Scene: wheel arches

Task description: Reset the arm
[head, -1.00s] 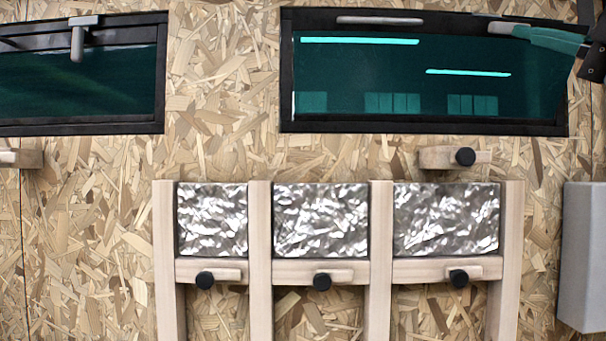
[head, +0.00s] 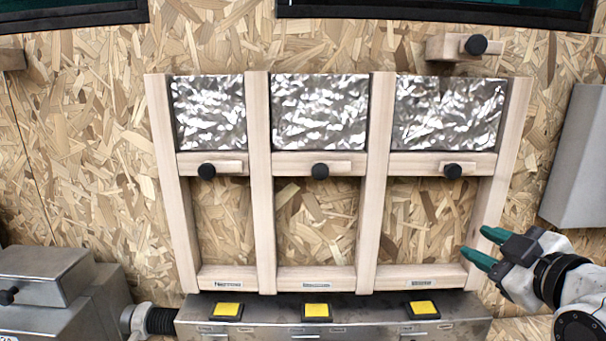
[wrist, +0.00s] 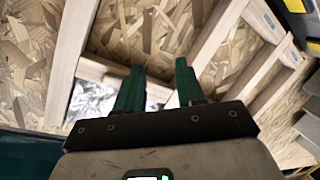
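My gripper (head: 478,246) is at the right in the head view, in front of the lower right part of the wooden frame (head: 376,215). Its two green fingers point left and stand apart, with nothing between them. In the wrist view my gripper (wrist: 158,85) shows the same two fingers spread, with the wooden frame and chipboard wall beyond. My arm comes in from the right edge of the head view.
Foil panels (head: 319,110) fill the frame's upper openings, with black knobs (head: 320,171) below. A metal box (head: 330,318) with yellow pads (head: 317,310) sits under the frame. A grey box (head: 578,160) is on the right wall and a metal case (head: 50,290) lower left.

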